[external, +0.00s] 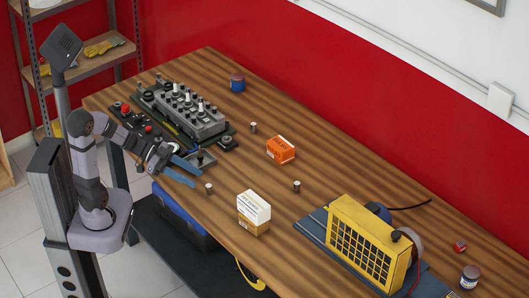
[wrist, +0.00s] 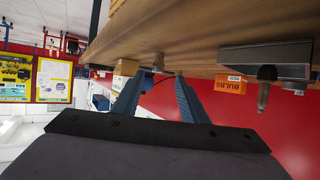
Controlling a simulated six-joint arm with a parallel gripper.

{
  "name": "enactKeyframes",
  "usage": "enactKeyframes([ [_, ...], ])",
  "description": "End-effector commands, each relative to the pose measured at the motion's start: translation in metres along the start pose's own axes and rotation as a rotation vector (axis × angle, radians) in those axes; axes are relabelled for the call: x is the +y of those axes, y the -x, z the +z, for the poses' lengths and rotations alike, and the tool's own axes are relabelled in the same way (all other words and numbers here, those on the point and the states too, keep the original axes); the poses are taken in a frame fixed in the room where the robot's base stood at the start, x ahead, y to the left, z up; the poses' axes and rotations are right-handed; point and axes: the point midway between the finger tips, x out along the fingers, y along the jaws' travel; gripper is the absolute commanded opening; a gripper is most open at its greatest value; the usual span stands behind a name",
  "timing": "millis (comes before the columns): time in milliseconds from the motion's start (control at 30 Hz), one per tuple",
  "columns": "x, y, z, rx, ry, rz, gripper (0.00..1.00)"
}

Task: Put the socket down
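My gripper (external: 198,178) has two blue fingers spread apart, low by the bench's near-left edge. It also shows in the wrist view (wrist: 157,86), with nothing seen held between the fingers. A small metal socket-like cylinder (external: 208,188) stands on the bench just beyond the fingertips; a cylinder in the wrist view (wrist: 158,62) appears ahead of the gap. Similar small cylinders stand by the engine block (external: 253,127) and right of the white box (external: 297,187). A grey tray (wrist: 262,56) with an upright piece (wrist: 264,92) is beside the fingers. I cannot tell which piece is the task's socket.
The engine block (external: 185,112) stands behind my gripper. An orange box (external: 281,149), a white-and-tan box (external: 253,212) and a blue can (external: 238,82) are on the bench (external: 340,160). A yellow grilled unit (external: 365,245) is at right. The mid-bench is mostly clear.

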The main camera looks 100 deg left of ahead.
Motion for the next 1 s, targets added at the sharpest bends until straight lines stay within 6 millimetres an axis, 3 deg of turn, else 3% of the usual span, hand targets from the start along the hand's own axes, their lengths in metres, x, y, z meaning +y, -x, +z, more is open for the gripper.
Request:
enactKeyframes([
  [567,0.001,-0.024,-0.001,0.0,0.001,0.003,0.39],
  [1000,0.005,-0.068,0.0,0.001,-0.001,0.004,0.39],
])
